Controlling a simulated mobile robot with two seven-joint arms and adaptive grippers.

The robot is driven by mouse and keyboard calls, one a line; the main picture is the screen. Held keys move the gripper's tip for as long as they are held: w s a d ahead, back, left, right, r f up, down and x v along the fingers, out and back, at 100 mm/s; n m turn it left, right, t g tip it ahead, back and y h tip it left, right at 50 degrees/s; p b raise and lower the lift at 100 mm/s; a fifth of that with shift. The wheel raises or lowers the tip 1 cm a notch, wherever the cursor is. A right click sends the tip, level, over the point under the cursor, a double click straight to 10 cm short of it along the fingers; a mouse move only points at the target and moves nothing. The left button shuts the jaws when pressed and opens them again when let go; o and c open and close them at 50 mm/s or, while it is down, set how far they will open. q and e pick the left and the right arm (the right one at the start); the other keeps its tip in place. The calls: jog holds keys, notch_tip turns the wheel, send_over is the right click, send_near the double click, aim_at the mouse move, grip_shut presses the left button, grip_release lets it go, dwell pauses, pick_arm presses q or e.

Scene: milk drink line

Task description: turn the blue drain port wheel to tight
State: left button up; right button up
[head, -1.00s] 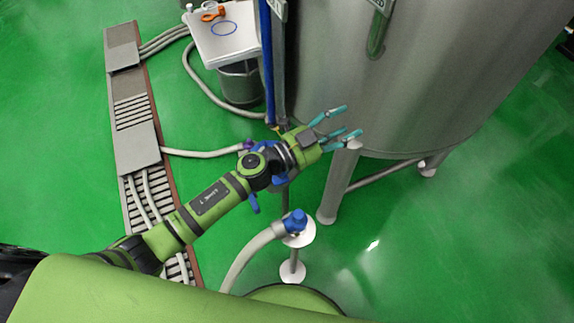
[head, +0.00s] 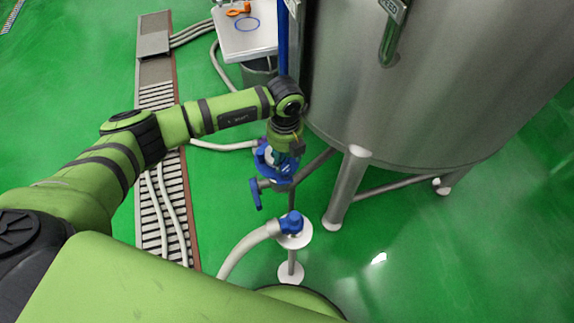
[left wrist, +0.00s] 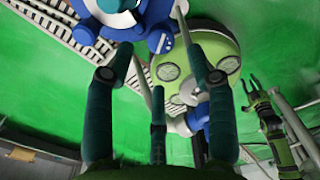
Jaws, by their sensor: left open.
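The blue wheel (head: 283,176) is low on the pipework beside the steel tank in the head view. My left gripper (head: 279,160) points down over it and hides part of it. In the left wrist view, the teal fingers of my left gripper (left wrist: 158,82) are spread with nothing between them. A blue, lobed part (left wrist: 85,34), which looks like the wheel, is at the top edge, beyond the fingertips and cut off by the frame. Contact cannot be told. My right gripper (left wrist: 260,92) shows small at the right of the left wrist view, its fingers apart.
A blue lever (head: 256,194) hangs left of the wheel. A blue hose fitting (head: 291,222) stands on a white disc nearer me, with a pale hose (head: 243,248). The tank (head: 430,100) and its leg (head: 347,190) stand right. Green floor is clear at lower right.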

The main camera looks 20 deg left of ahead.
aim_at(286, 169)
pick_arm(q)
notch_tip(286, 169, down, 5)
jog(key=shift+f, duration=0.15)
grip_shut()
